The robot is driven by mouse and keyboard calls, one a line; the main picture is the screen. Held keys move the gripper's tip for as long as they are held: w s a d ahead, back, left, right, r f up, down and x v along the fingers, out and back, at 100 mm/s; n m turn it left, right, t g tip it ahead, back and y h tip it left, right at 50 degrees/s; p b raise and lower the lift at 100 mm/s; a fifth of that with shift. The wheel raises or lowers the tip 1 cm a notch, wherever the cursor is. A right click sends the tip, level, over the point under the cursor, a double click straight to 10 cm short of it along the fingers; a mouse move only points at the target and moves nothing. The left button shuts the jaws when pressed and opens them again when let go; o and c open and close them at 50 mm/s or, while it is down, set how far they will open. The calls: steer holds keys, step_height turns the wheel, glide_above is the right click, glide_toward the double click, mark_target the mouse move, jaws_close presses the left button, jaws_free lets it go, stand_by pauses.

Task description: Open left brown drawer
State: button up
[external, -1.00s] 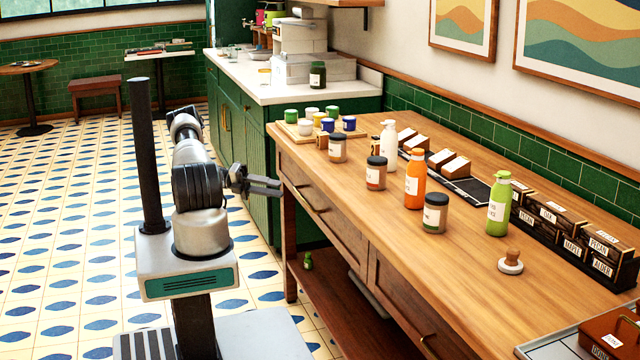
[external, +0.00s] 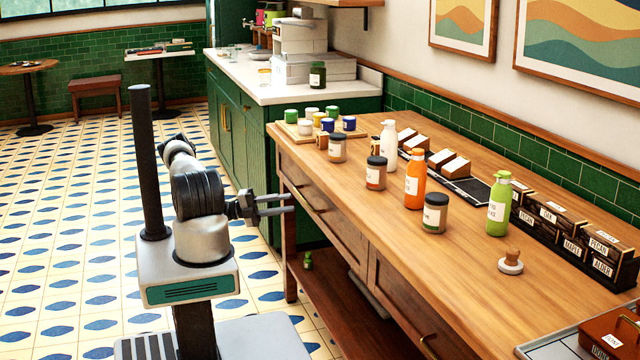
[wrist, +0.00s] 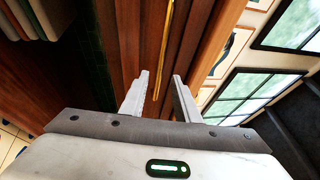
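The left brown drawer (external: 330,213) is in the front of the wooden counter and looks shut. Its brass bar handle (external: 306,200) runs along the drawer front. My gripper (external: 292,203) is at the left end of this handle in the external view. In the wrist view my gripper (wrist: 160,78) is open, with its two fingers apart. The brass handle (wrist: 163,50) lies ahead, between the lines of the two fingers, and its near end reaches toward the fingertips. I cannot tell whether the fingers touch it.
A second brown drawer (external: 405,305) with its own handle is to the right. Several bottles and jars, including an orange bottle (external: 415,180), stand on the wooden counter top (external: 400,240). A lower shelf (external: 340,315) is under the drawers. The tiled floor (external: 70,240) to the left is clear.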

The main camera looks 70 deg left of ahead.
steer(key=shift+x, duration=2.75)
jaws_close()
